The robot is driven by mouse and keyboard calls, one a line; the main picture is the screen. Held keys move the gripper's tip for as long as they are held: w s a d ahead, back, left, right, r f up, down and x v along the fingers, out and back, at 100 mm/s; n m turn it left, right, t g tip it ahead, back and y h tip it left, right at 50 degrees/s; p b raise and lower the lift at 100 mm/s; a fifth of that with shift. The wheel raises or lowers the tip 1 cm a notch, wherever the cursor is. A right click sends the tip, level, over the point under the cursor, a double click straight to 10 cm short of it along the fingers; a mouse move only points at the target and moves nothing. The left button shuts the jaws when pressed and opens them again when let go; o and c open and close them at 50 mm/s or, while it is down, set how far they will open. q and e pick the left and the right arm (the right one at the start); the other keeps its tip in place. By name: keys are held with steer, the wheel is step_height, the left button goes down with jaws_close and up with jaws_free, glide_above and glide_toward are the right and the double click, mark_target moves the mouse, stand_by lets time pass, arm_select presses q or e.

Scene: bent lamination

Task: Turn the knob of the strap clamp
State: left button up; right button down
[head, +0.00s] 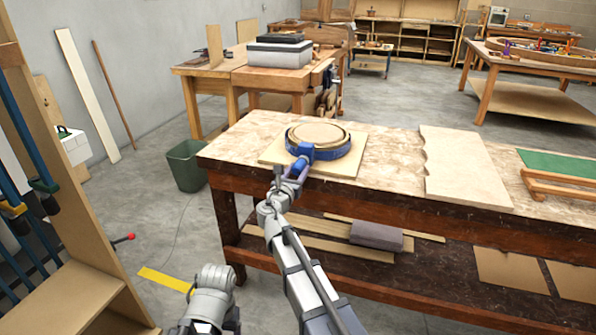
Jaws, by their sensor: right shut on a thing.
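The strap clamp (327,153) is a blue band around a round wooden ring (318,134) on a square board near the workbench's left end. Its blue block faces me at the front of the ring. My right gripper (292,172) is at that block, on its near side, and is shut on the clamp's knob. The knob itself is hidden by the fingers. Part of my left arm shows at the bottom left, low and away from the bench; its gripper does not show.
The workbench (385,155) has a wavy-edged board (462,168) and a green-topped wooden frame (560,165) to the right. A green bin (187,166) stands left of it. A wooden rack (62,290) with blue bar clamps is close at left. The bench's lower shelf holds boards.

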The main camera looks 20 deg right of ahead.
steer(key=m, duration=0.4)
steer(key=shift+m, duration=0.3)
steer(key=m, duration=0.3)
steer(key=shift+m, duration=0.4)
steer(key=m, duration=0.7)
steer(key=shift+r, duration=0.1)
steer(key=m, duration=0.3)
steer(key=shift+m, duration=0.4)
steer(key=m, duration=0.3)
steer(key=shift+m, duration=0.3)
steer(key=m, duration=0.3)
steer(key=shift+m, duration=0.3)
steer(key=m, duration=0.3)
steer(key=shift+r+m, duration=0.1)
steer(key=shift+m, duration=0.3)
steer(key=m, duration=1)
steer(key=shift+d+m, duration=0.1)
steer(key=shift+m, duration=0.3)
steer(key=m, duration=1.1)
